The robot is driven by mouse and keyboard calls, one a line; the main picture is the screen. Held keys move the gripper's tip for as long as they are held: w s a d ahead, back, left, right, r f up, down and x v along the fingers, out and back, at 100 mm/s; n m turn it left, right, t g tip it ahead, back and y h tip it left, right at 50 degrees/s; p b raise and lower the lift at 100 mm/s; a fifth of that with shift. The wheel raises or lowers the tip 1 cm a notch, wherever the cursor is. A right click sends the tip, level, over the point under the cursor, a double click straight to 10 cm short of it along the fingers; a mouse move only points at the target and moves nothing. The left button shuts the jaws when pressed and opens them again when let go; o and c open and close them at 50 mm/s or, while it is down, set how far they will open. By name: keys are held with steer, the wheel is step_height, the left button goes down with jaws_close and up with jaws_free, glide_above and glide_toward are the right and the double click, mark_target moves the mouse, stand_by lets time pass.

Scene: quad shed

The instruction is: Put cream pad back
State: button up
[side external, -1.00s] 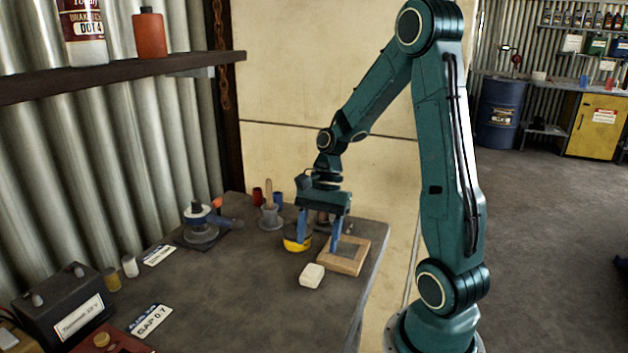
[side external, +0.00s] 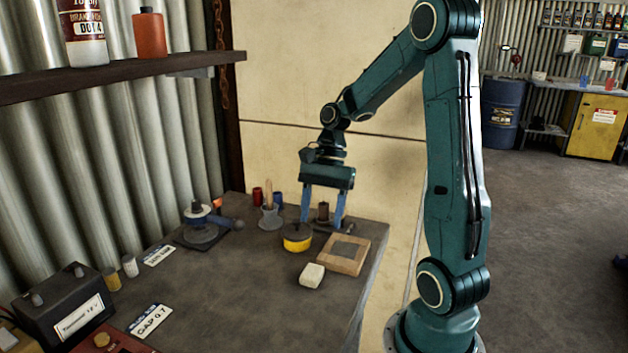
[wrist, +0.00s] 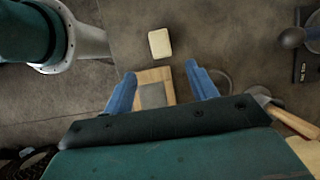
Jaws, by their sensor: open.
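The cream pad (side external: 312,275) is a small pale block lying on the bench, just in front of a wooden frame (side external: 345,268) with a grey inset. In the wrist view the cream pad (wrist: 160,43) lies beyond the fingertips, apart from the wooden frame (wrist: 168,77). My gripper (side external: 323,222) is open and empty, raised above the bench behind the wooden frame. Its blue fingers (wrist: 160,78) show on both sides of the frame in the wrist view, touching neither the pad nor anything clearly held.
A yellow tin with a dark top (side external: 297,240) stands left of the frame. A dark cylinder (side external: 323,211) stands behind the fingers. A grey pot with a wooden handle (side external: 270,215) stands further left. The front middle of the bench is clear.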

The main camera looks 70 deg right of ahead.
steer(key=s+a+r+n+t+h, duration=0.2)
steer(key=s+a+r+n, duration=0.2)
steer(key=a+n, duration=0.3)
steer(key=s+a+r+n+t+h, duration=0.2)
steer(key=s+a+r+n+t, duration=0.1)
steer(key=n, duration=0.8)
steer(key=s+a+r, duration=0.1)
steer(key=a+r, duration=0.1)
steer(key=a, duration=0.1)
steer(key=shift+s+a+r+t, duration=0.3)
steer(key=shift+s+a, duration=0.05)
